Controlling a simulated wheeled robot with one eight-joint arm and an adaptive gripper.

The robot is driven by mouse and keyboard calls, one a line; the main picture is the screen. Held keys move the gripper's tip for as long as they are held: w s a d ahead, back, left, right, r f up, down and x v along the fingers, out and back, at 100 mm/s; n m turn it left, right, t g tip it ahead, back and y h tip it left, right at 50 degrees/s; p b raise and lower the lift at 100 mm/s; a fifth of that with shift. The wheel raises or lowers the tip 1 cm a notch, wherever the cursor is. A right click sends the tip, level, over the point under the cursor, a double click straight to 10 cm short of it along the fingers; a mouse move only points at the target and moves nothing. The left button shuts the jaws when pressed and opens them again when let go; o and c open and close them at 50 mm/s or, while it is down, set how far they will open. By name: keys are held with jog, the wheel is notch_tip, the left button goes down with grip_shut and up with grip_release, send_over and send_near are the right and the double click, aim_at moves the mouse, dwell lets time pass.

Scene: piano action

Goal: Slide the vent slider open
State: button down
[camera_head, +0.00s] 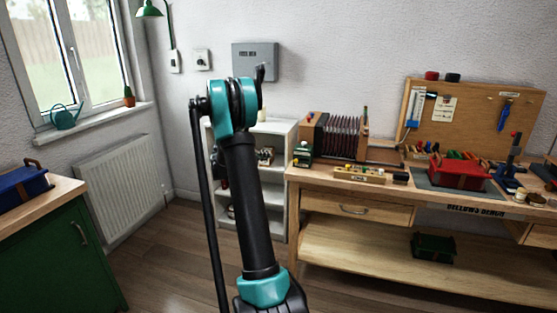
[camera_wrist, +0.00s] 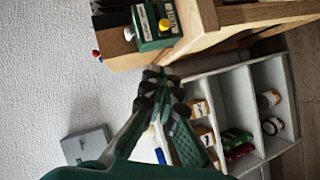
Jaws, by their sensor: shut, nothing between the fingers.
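No part that I can surely name as the vent slider shows in either view. A small green box with a yellow knob and a white label (camera_wrist: 157,24) sits at the bench end in the wrist view; a green box (camera_head: 303,155) also stands at the bench's left end in the head view. I cannot tell if either carries the slider. My gripper (camera_wrist: 163,88) is shut and empty in the wrist view, its fingertips apart from the green box in the picture. In the head view my arm hides the gripper.
The wooden bench (camera_head: 350,213) holds bellows (camera_head: 338,136), a red case (camera_head: 459,174) and a tool board. A white shelf unit (camera_head: 280,128) stands left of it, below a grey wall box (camera_head: 256,61). A radiator (camera_head: 119,187) is at left. Some floor is clear.

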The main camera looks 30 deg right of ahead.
dwell(0.3)
send_near(294, 158)
jog(key=w+d, duration=0.2)
jog(key=shift+s+d+f, duration=0.6)
jog(key=shift+d+f, duration=0.15)
jog(key=shift+d, duration=0.15)
jog(key=shift+s+d+f, duration=0.3)
jog(key=shift+d+f, duration=0.05)
jog(key=shift+d, duration=0.1)
jog(key=shift+s, duration=0.1)
